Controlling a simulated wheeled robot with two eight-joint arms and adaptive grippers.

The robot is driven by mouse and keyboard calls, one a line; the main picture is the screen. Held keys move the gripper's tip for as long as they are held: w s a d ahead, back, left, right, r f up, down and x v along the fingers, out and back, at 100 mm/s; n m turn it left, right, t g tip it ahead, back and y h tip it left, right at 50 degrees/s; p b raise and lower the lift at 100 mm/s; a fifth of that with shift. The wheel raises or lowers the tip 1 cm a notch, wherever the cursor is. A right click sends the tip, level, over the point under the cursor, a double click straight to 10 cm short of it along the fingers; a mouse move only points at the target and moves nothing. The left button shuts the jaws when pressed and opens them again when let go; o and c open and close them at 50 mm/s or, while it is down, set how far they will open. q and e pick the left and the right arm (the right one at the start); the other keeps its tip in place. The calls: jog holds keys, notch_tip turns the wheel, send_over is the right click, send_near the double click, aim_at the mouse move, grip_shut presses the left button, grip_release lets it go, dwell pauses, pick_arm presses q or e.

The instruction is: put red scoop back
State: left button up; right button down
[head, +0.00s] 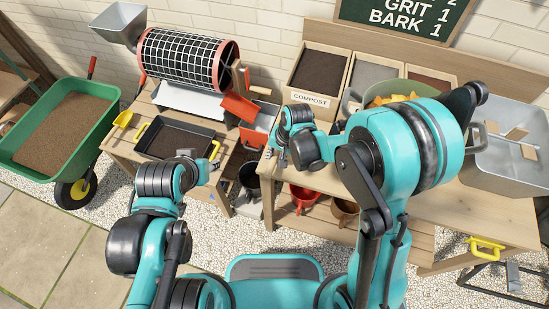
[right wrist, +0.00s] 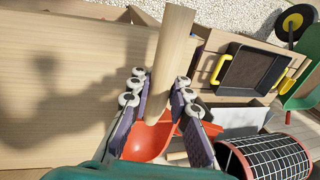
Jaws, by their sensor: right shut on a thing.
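A red scoop (right wrist: 147,141) with a thick pale wooden handle (right wrist: 171,48) shows in the right wrist view. In the head view my right gripper (head: 281,156) is over the left end of the wooden bench, largely hidden by my arm. My left gripper (head: 188,158) is near the dark tray at the left bench; its fingers are too small to tell.
A dark tray with yellow handles (head: 172,139) and a mesh drum (head: 186,58) stand on the left bench. A compost bin (head: 318,70) is at the back, a metal tub (head: 497,158) at right. Red (head: 303,196) and brown vessels sit on the lower shelf. The bench front is clear.

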jog(key=shift+f, duration=0.1)
jog(key=c, duration=1.4)
grip_release()
jog(key=p+v, duration=0.5)
jog(key=v, duration=0.7)
jog(key=s+d+r+n+t+h, duration=0.1)
jog(key=s+d+r+t, duration=0.1)
jog(key=d, duration=0.3)
jog(key=s+d+r+n+t, duration=0.1)
jog(key=s+d+r+t, duration=0.1)
jog(key=s+d+r, duration=0.3)
jog(key=s+d+r+n+t+h, duration=0.1)
jog(key=s+d+r+t, duration=0.1)
jog(key=s+d+r, duration=0.1)
jog(key=shift+s+d+r+n+h, duration=0.15)
jog(key=shift+s+d, duration=0.15)
jog(key=shift+d, duration=0.25)
jog(key=shift+s+d+r+n+h, duration=0.15)
jog(key=shift+s+d, duration=0.15)
jog(key=shift+d, duration=0.25)
